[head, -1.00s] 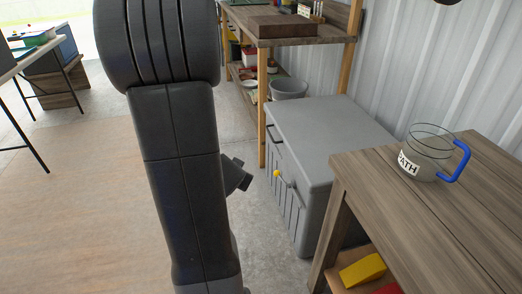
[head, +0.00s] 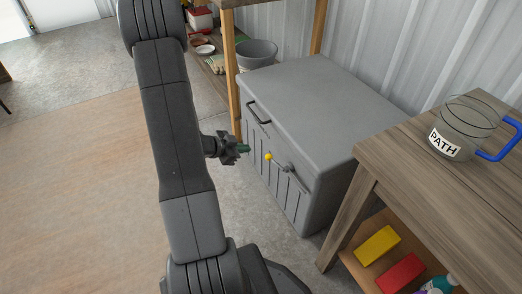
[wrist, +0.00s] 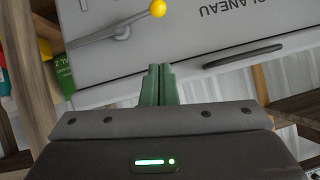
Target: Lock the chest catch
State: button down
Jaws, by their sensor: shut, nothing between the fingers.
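The grey chest (head: 320,100) stands against the metal wall, its lid down. Its catch is a lever (head: 280,163) on the front with a yellow knob (head: 268,156) at its end. In the wrist view the knob (wrist: 158,8) is at the top edge and the lever (wrist: 97,39) runs down-left from it. My gripper (head: 245,149) is shut and empty, its green fingers just left of the knob and apparently apart from it. In the wrist view the fingers (wrist: 159,85) point toward the chest front (wrist: 190,40), below the knob.
A dark bar handle (head: 258,113) is on the chest front, left of the catch. A wooden table (head: 440,170) with a glass jug (head: 465,128) stands close on the right. Yellow (head: 377,245) and red (head: 401,272) blocks lie on its lower shelf. Floor in front is clear.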

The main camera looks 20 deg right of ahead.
jog(key=a+f+b+x, duration=0.1)
jog(key=b+x, duration=0.4)
jog(key=x, duration=0.7)
jog(key=shift+w+f+b, duration=0.25)
jog(key=shift+f+b, duration=0.05)
jog(key=shift+f, duration=0.6)
jog(key=shift+s+p, duration=0.1)
jog(key=shift+p, duration=0.2)
